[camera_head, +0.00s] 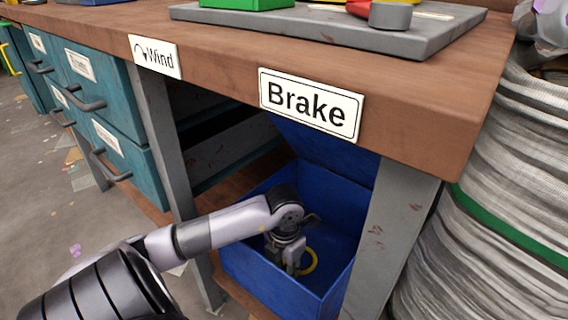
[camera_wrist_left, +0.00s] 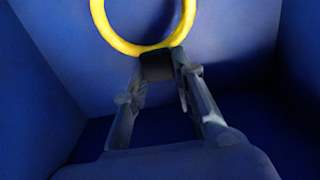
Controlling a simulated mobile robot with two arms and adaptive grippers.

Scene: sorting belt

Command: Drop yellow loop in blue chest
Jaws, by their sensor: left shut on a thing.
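The blue chest (camera_head: 338,215) stands under the workbench with its lid open and tilted back. My left gripper (camera_head: 292,266) is down inside the chest, between its walls. It is shut on the yellow loop (camera_head: 312,262), which sticks out to the right of the fingers. In the left wrist view the loop (camera_wrist_left: 140,48) sits at the fingertips (camera_wrist_left: 158,66), with the chest's blue walls (camera_wrist_left: 40,80) around it. The loop's lower edge is at the fingers and its top is cut off by the picture. My right gripper is not in view.
The brown bench top (camera_head: 225,55) with a "Brake" sign (camera_head: 310,104) and a "Wind" sign (camera_head: 154,57) overhangs the chest. Grey bench legs (camera_head: 392,245) stand either side. Teal drawers (camera_head: 95,85) are at left, a large ribbed white sack (camera_head: 500,200) at right.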

